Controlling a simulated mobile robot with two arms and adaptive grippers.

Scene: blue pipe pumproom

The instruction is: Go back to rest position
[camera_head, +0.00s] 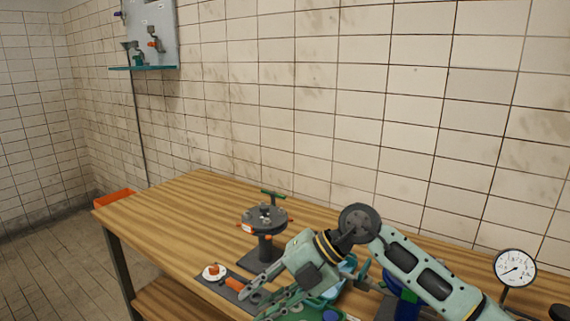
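My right arm comes in from the lower right, pale green with dark joints. Its gripper (252,305) is over the front of the wooden workbench (180,213), its two fingers spread apart and pointing to the lower left. I see nothing held between them, though the lower finger is partly cut by the picture edge. A dark round fixture on a stand (266,220), with a green handle on top, stands just behind the gripper. My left gripper is not in view.
A small plate with a white disc and orange knob (214,272) lies left of the gripper. Green and blue parts (325,300) lie below my arm. A pressure gauge (515,268) stands at the right. The bench's left end is clear. An orange bin (114,198) is beyond it.

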